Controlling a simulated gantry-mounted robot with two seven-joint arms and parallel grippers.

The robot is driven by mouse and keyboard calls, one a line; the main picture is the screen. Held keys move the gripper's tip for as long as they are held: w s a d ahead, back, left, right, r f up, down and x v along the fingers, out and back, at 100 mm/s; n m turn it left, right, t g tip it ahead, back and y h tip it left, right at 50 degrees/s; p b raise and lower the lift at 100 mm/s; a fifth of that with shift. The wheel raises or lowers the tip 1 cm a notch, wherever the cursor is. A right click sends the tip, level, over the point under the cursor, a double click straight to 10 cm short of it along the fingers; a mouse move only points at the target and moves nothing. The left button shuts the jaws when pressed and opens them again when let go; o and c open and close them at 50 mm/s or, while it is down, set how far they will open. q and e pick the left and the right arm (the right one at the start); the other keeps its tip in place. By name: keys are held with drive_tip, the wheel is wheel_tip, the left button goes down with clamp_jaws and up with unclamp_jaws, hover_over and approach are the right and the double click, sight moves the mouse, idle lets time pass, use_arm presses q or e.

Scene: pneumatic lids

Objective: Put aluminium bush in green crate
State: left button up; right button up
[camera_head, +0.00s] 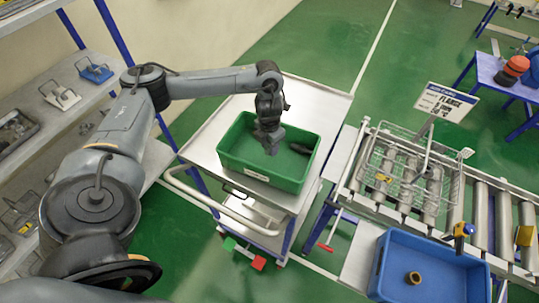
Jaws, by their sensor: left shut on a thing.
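The green crate (262,180) stands on a metal-topped trolley in the middle of the view. My left gripper (271,148) points down inside the crate's outline, over its middle. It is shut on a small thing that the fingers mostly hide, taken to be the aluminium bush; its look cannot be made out. A dark object (301,149) is at the right side of the crate's inside; what it is, I cannot tell. My right gripper is not in view.
The trolley top (312,103) has free room behind the crate. A blue crate (440,275) with a brass-coloured ring (413,278) is at lower right. A wire basket (405,178) sits on the roller conveyor (503,225). Shelves (85,65) with metal parts stand at left.

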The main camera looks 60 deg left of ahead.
use_arm(q)
wheel_tip(320, 180, down, 3)
drive_tip(key=shift+r+b, duration=0.1)
drive_tip(key=shift+b, duration=0.75)
drive_tip(key=shift+f, duration=0.6)
drive_tip(key=shift+f, duration=0.15)
drive_tip(key=o, duration=1)
wheel_tip(320, 180, up, 12)
drive_tip(key=p, duration=0.7)
drive_tip(key=shift+s, duration=0.1)
drive_tip(key=shift+s, duration=0.1)
